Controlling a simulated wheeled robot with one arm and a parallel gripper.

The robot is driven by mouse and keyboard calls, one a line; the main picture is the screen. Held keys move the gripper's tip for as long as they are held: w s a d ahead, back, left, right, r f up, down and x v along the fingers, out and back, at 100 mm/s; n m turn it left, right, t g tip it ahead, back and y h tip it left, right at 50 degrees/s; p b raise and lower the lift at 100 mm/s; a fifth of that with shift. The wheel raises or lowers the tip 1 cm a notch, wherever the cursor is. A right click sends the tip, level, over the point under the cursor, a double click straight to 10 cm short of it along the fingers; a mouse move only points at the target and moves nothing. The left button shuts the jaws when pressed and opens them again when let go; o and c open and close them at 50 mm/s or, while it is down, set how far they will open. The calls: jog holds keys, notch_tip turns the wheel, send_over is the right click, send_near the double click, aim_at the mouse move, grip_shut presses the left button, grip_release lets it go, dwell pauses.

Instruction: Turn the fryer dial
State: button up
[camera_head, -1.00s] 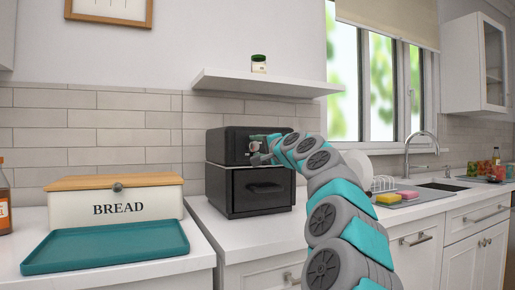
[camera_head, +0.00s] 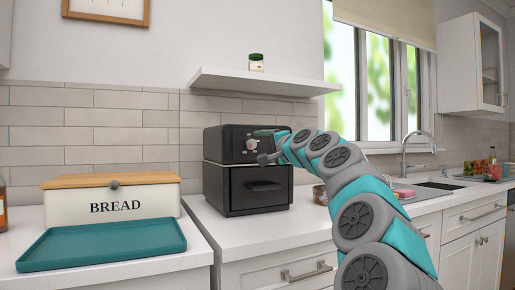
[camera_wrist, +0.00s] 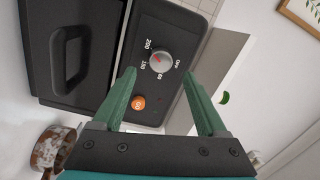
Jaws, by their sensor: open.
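The black fryer (camera_head: 248,188) stands on the counter, with its drawer handle on the lower front. Its round silver dial (camera_head: 250,144) is on the upper panel and also shows in the wrist view (camera_wrist: 161,61), with a red mark on its face and printed numbers and OFF around it. An orange ON button (camera_wrist: 138,103) is near the dial. My gripper (camera_head: 264,146) is open in front of the panel. In the wrist view its green fingertips (camera_wrist: 160,71) lie either side of the dial in the picture, apart from it; the exact depth gap is unclear.
A bread box (camera_head: 80,203) and a teal tray (camera_head: 105,243) are on the left counter. A shelf (camera_head: 262,82) with a small jar (camera_head: 256,63) hangs above the fryer. A patterned pot (camera_wrist: 52,148) is beside the fryer, partly behind my arm.

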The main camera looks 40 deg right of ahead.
jog(key=shift+s+a+f, duration=0.1)
jog(key=shift+s+a, duration=0.05)
jog(key=shift+s, duration=0.6)
jog(key=shift+s+a, duration=0.15)
jog(key=shift+s, duration=0.6)
